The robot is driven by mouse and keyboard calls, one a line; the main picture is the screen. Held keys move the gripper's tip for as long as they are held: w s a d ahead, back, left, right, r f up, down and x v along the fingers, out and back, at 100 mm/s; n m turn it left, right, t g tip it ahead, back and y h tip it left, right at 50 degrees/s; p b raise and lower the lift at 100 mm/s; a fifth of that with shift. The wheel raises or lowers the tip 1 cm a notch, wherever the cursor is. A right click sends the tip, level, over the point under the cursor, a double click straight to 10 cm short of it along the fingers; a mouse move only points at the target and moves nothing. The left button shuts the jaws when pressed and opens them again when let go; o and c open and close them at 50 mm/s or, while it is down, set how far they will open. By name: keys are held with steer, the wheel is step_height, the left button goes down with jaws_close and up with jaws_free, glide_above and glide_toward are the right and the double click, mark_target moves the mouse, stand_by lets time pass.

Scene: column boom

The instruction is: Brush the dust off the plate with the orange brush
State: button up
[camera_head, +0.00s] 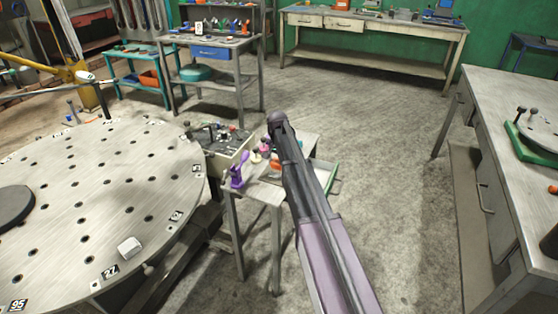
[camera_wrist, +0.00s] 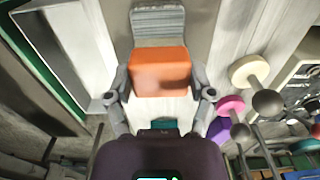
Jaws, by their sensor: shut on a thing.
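My gripper (camera_wrist: 159,72) is shut on the orange brush (camera_wrist: 160,80) in the wrist view, with one finger on each side of its blocky orange body. A grey ridged part (camera_wrist: 158,22) shows just beyond the orange body; I cannot tell if it is the bristles. In the head view my dark and mauve arm hides the gripper. A large round metal plate (camera_head: 95,190) with holes and number labels lies at the left of the head view, apart from my arm's end. I cannot make out dust on it, nor be sure it is the task's plate.
A small stand (camera_head: 262,192) under my arm's end holds a purple item (camera_head: 237,175). Behind it is an open box (camera_head: 222,155) of knobbed parts. A white block (camera_head: 130,247) sits on the round plate. A workbench (camera_head: 490,95) stands right; the floor between is clear.

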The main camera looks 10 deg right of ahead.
steer(key=shift+s+a, duration=0.4)
steer(key=shift+s, duration=0.1)
steer(key=shift+s+a, duration=0.55)
steer(key=shift+s, duration=0.2)
steer(key=shift+s+a, duration=0.5)
steer(key=shift+s, duration=0.25)
step_height(320, 180, up, 6)
steer(key=p, duration=0.6)
steer(key=shift+r, duration=0.1)
steer(key=shift+r+p, duration=1.4)
steer(key=shift+p, duration=0.05)
steer(key=shift+d+f, duration=0.1)
